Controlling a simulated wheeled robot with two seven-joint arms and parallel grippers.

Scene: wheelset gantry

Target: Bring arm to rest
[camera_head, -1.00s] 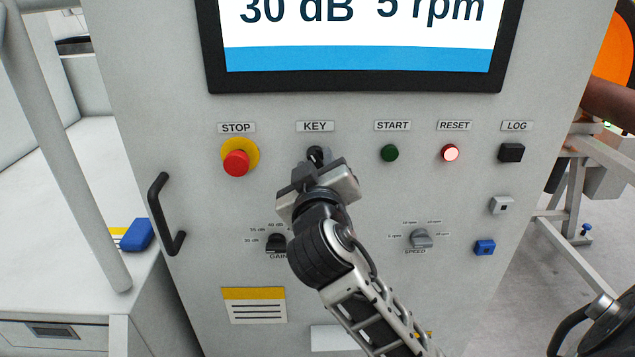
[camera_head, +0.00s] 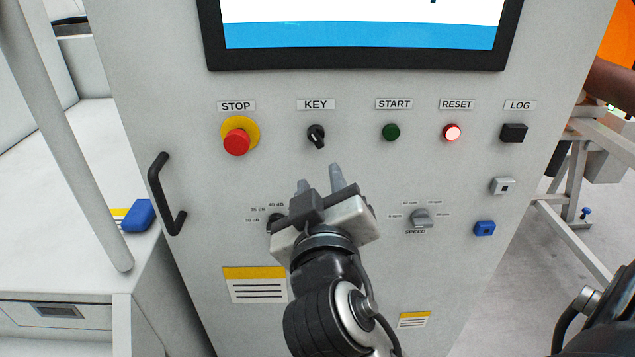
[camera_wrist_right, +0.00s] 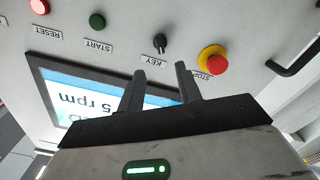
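My right gripper (camera_head: 320,182) is in front of the panel, below the key switch (camera_head: 316,137), with its two fingers apart and nothing between them. In the right wrist view the same gripper (camera_wrist_right: 160,88) shows two separate fingertips, with the black key switch (camera_wrist_right: 160,43) beyond them and not touched. The gripper partly hides the gain knob (camera_head: 275,222). My left gripper is not in view; part of a dark arm link shows at the lower right corner.
The grey cabinet panel carries a red stop button (camera_head: 237,142), a green start button (camera_head: 391,132), a lit reset button (camera_head: 452,132), a black log button (camera_head: 513,133) and a speed knob (camera_head: 421,218). A black handle (camera_head: 165,195) sticks out at left.

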